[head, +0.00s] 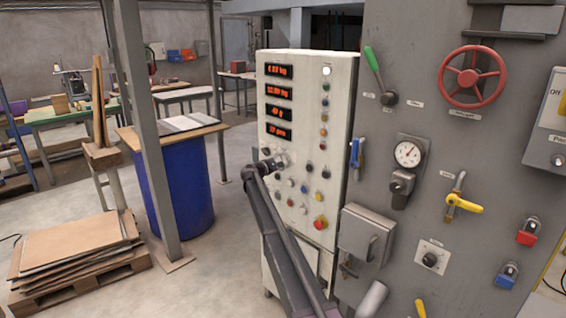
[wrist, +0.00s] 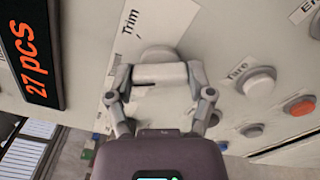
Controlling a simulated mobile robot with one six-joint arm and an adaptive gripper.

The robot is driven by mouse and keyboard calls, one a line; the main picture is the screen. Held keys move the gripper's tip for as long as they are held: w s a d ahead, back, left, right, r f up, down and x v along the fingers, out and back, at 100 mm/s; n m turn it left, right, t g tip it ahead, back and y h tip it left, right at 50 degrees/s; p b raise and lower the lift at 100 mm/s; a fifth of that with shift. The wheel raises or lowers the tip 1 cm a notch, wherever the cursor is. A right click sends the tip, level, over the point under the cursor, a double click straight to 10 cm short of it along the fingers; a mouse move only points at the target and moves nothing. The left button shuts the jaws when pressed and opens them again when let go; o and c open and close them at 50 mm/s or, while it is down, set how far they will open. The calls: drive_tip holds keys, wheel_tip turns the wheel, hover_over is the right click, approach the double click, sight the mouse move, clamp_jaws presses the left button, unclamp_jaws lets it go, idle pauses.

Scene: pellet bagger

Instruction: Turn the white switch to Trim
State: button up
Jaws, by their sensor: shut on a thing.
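The white switch (wrist: 158,53) is on the cream control panel (head: 336,95), in the upper middle of the wrist view. A label reading "Trim" (wrist: 130,22) is just above it and to its left. My gripper (wrist: 160,78) has one finger on each side of the switch's grip bar and is shut on it. A short dark mark shows near the bar's left end; I cannot tell which position the switch points to. In the head view my gripper (head: 272,163) is at the panel's left part and hides the switch.
In the wrist view, a white button labelled "Tare" (wrist: 259,82) and an orange button (wrist: 299,106) are to the right. A red display (wrist: 30,55) is at left. In the head view, a grey machine wall with a red handwheel (head: 472,77) stands right of the panel.

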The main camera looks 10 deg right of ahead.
drive_tip(key=shift+m, duration=0.3)
drive_tip(key=m, duration=1.1)
idle(0.5)
drive_tip(key=o, duration=1.1)
drive_tip(key=shift+d, duration=0.1)
drive_tip(key=v, duration=1.2)
